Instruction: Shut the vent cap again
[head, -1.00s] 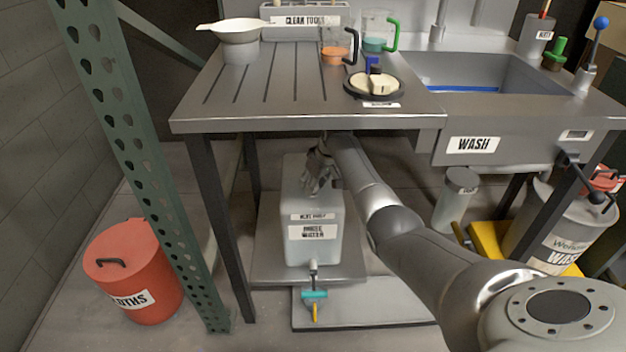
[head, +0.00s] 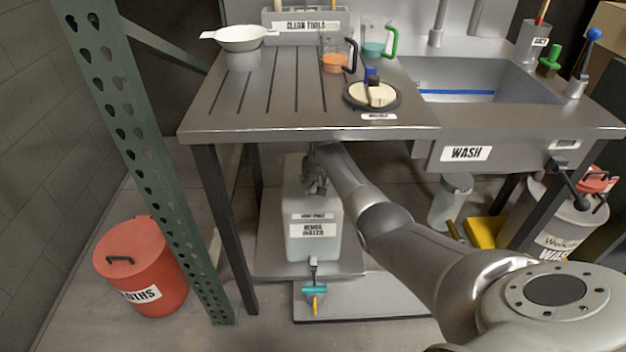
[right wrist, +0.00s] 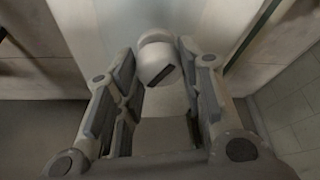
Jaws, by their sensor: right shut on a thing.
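The rinse water container (head: 296,207) is a pale grey jug under the steel table in the head view. My right gripper (head: 315,186) reaches under the table edge to the top of this container. In the right wrist view, a rounded whitish vent cap (right wrist: 155,56) with a dark slot sits between the fingers of my right gripper (right wrist: 158,66). The gripper is shut on the cap. In the head view the gripper and arm hide the cap, and whether it is seated cannot be told. My left gripper does not show.
The table (head: 225,119) overhangs the container closely above my arm. A green post (head: 140,150) and red cloths bin (head: 150,277) stand left. A grey canister (head: 449,205) stands right of my arm.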

